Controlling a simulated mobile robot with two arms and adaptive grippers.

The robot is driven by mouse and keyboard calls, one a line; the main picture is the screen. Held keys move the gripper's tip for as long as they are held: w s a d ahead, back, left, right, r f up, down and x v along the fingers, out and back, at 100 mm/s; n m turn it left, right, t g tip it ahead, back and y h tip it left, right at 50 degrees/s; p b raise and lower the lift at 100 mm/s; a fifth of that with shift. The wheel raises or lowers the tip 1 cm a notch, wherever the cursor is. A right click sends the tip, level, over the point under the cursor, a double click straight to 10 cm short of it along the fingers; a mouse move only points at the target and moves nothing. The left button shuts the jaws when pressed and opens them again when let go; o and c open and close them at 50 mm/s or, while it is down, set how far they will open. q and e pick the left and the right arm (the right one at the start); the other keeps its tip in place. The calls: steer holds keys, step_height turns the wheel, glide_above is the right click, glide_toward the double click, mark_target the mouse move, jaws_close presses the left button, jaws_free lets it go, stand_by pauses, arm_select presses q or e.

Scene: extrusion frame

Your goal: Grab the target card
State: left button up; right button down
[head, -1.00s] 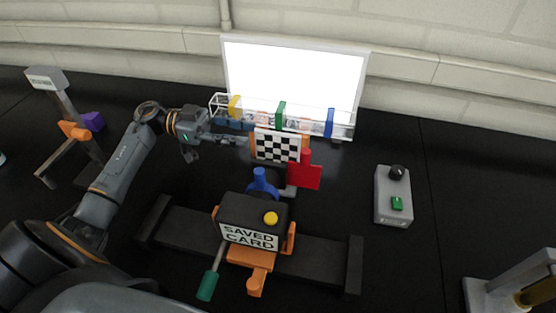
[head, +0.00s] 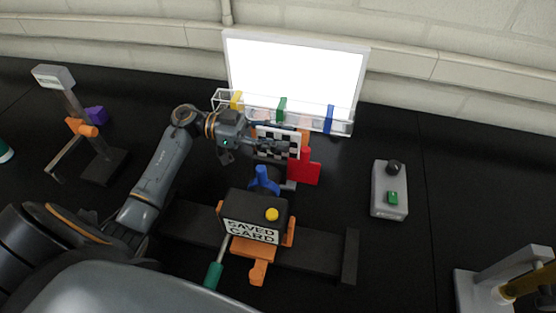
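A black-and-white checkered card (head: 291,137) stands upright behind the black box, below the clear rack, with an orange edge at its right. My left gripper (head: 282,147) reaches in from the left and lies across the front of the card, covering much of its middle. Its fingers overlap the card's dark squares, so I cannot tell whether they are open or shut, or touch the card. A black box (head: 272,200) labelled "SAVED CARD" stands nearer, with a yellow button on top. My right gripper is not in view.
A red piece (head: 304,167) stands right of the card and a blue knob (head: 264,180) in front. A clear rack (head: 310,121) with coloured clips sits before the bright panel (head: 297,75). A grey button box (head: 390,190) is at right, with clear table around it.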

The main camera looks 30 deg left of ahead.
arm_select(q)
jaws_close()
